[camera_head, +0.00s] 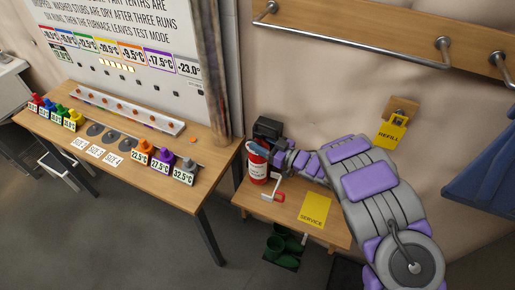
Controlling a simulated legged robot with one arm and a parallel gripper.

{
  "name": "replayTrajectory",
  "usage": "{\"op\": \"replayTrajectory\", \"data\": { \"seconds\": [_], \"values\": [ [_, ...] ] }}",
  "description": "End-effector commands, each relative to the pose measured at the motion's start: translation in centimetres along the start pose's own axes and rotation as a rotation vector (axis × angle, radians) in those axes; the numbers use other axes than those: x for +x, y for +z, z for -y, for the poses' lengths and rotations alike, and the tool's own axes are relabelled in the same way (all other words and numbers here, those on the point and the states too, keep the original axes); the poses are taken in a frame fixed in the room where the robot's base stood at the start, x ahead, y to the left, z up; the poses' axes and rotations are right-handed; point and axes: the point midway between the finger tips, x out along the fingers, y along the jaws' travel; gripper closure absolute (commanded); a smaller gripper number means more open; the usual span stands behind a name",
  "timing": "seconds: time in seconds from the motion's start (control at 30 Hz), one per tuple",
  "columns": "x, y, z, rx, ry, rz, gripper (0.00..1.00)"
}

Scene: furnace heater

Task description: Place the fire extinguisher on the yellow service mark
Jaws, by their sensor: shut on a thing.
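The red fire extinguisher (258,170) with a white label stands upright at the back left of the small wooden bench, near its left edge. I cannot tell whether its base touches the wood. My gripper (268,157) reaches it from the right and is shut on it near its top. The fingers are small and partly hidden against the extinguisher. The yellow service mark (314,210), lettered SERVICE, lies flat on the bench top to the right of and nearer than the extinguisher. It is bare.
A red-and-white angled item (274,191) sits between extinguisher and mark. A black object (267,128) is behind the extinguisher. A yellow REFILL tag (391,133) hangs on the wall. Green boots (284,246) are under the bench (335,230). A long table (195,196) with colored weights stands left.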

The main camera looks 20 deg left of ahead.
Motion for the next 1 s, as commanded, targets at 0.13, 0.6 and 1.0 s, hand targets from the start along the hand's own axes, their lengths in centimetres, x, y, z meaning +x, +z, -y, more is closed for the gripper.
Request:
{"op": "replayTrajectory", "data": {
  "seconds": [0.13,0.6,1.0],
  "values": [
    [0.1,-0.3,-1.1,-0.003,0.002,-0.007,1.00],
    [0.2,2.9,-0.9,-0.005,0.001,-0.006,1.00],
    [0.1,6.3,-1.1,-0.003,0.003,-0.004,1.00]
  ]
}}
